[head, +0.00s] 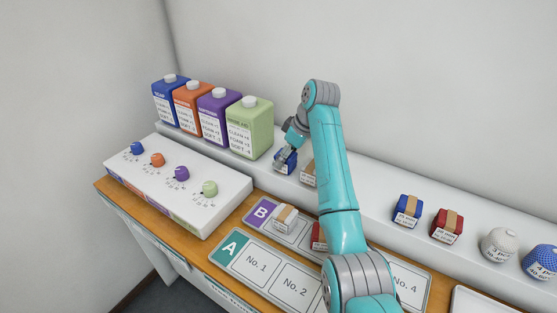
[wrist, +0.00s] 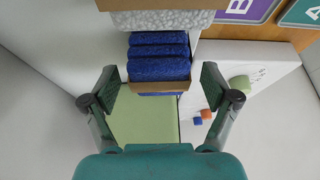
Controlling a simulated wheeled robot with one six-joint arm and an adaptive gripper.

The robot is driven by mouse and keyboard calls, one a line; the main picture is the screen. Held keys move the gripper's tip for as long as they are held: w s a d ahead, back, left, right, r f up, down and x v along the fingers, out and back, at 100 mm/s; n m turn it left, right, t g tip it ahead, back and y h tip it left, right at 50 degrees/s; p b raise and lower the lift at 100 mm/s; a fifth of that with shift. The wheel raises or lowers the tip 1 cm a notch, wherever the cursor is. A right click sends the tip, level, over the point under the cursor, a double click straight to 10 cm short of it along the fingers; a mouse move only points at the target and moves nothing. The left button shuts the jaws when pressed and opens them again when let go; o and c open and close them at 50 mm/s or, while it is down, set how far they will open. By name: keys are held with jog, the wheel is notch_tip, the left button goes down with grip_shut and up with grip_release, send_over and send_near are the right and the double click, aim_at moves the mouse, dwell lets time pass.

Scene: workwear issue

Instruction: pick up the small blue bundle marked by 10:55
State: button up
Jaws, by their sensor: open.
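A small blue bundle (head: 284,163) stands on the white ledge behind the counter, partly hidden by my gripper (head: 289,148). The wrist view shows the blue folded bundle (wrist: 158,68) with a tan band, between the two fingertips of my open gripper (wrist: 158,76). Gaps show on both sides, and the fingers look clear of it. Another small blue bundle (head: 407,209) with a tan band stands farther right on the ledge. The print on the bundle labels is too small to read, so I cannot tell which says 10:55.
A pale bundle (head: 307,171) stands close to the right of the nearer blue one. A green jug (head: 250,128) stands to its left, with several other jugs beyond. A red bundle (head: 446,226) and round bundles stand right. A white dial box (head: 180,185) and numbered mats lie in front.

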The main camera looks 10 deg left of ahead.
jog(key=shift+w+a+f, duration=0.1)
jog(key=shift+a+f, duration=0.05)
jog(key=shift+f, duration=0.5)
jog(key=c, duration=1.3)
jog(key=shift+o, duration=0.2)
